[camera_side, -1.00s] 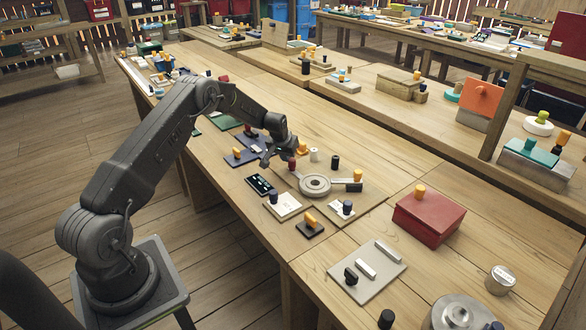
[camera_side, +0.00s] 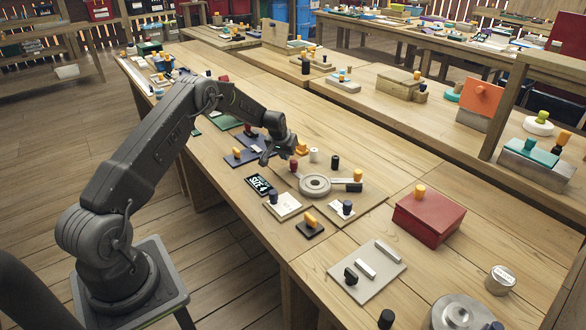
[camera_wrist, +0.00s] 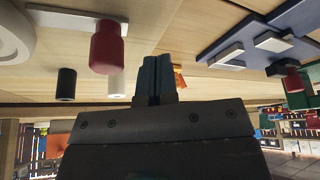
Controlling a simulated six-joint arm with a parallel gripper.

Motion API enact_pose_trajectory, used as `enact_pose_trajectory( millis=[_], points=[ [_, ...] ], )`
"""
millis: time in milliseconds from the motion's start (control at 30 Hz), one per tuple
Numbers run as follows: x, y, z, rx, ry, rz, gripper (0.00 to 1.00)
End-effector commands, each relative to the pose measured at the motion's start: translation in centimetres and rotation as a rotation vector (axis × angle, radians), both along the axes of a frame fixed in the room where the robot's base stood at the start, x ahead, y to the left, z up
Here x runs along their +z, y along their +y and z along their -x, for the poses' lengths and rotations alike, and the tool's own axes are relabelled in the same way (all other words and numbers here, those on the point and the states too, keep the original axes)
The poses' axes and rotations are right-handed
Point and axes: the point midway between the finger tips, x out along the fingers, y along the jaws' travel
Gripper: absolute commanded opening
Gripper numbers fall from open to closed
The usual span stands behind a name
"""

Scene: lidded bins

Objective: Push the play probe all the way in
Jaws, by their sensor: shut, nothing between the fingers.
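A red knob on a pale bar, which I take to be the play probe, stands at the left side of the grey ring gauge (camera_side: 314,184). The red knob (camera_side: 293,166) also shows large in the wrist view (camera_wrist: 108,48). My gripper (camera_side: 266,160) is low over the bench, just left of the red knob and apart from it. In the wrist view my gripper's fingers (camera_wrist: 158,72) are together and empty. A small black display (camera_side: 261,185) in front of the gauge shows white and green writing, apparently "SIZE" with a character. How deep the probe sits is hidden.
A black cylinder (camera_side: 335,161) and a white cylinder (camera_side: 314,155) stand behind the gauge. A blue board (camera_side: 249,152) lies by my gripper. Bare bench lies behind these.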

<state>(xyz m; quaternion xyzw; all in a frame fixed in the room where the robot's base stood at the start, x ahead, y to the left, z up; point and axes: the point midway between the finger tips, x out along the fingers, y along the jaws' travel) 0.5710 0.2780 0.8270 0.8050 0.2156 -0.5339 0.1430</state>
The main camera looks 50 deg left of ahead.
Motion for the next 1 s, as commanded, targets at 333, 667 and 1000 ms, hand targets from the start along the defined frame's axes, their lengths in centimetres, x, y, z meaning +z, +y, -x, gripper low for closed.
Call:
enact_pose_trajectory(
  millis=[333, 667, 1000],
  points=[
    [2.8, 0.0, 0.0, 0.0, -0.001, 0.0, 0.0],
    [5.3, 0.0, 0.0, 0.0, -0.002, -0.001, 0.0],
    [6.7, 0.0, 0.0, 0.0, 0.0, 0.0, 0.0]
  ],
)
